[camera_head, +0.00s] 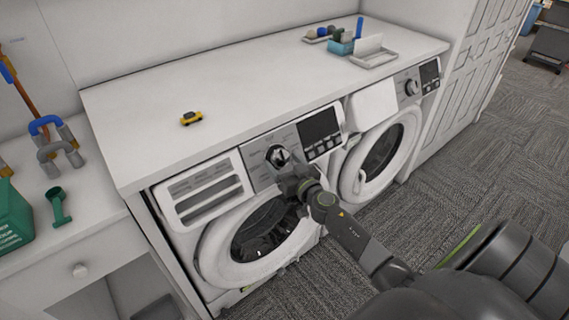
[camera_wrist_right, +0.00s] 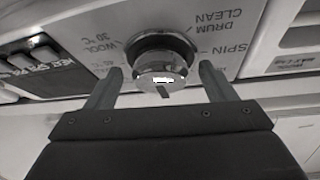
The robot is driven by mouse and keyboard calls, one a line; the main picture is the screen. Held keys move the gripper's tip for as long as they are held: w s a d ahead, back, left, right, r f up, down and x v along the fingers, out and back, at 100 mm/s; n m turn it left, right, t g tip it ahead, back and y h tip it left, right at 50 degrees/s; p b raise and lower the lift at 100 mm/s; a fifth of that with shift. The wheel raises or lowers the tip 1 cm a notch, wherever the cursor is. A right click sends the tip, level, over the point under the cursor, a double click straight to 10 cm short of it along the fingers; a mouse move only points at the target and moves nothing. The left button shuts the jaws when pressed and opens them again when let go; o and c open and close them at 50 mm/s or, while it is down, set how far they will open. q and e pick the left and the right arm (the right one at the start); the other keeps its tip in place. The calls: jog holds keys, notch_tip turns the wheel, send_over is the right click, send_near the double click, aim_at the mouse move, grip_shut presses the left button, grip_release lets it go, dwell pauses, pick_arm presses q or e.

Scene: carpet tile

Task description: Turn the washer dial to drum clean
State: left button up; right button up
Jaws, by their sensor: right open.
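The washer dial (camera_head: 277,156) is a silver knob on the control panel of the left machine, the washer (camera_head: 212,252). In the right wrist view the dial (camera_wrist_right: 160,66) sits between the two fingers of my right gripper (camera_wrist_right: 161,88), which is open around it with a gap on each side. A dark mark shows on the dial's face, toward the gripper. The label "DRUM CLEAN" (camera_wrist_right: 215,27) is printed beside the dial, upside down in this view, with "SPIN" and "WOOL 30 °C" nearby. My left gripper is not in view.
A second machine (camera_head: 378,160) with its own dial (camera_head: 411,87) stands to the right. The white countertop (camera_head: 240,75) above holds a small yellow toy car (camera_head: 191,117) and a tray (camera_head: 373,58).

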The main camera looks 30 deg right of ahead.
jog(key=c, duration=1)
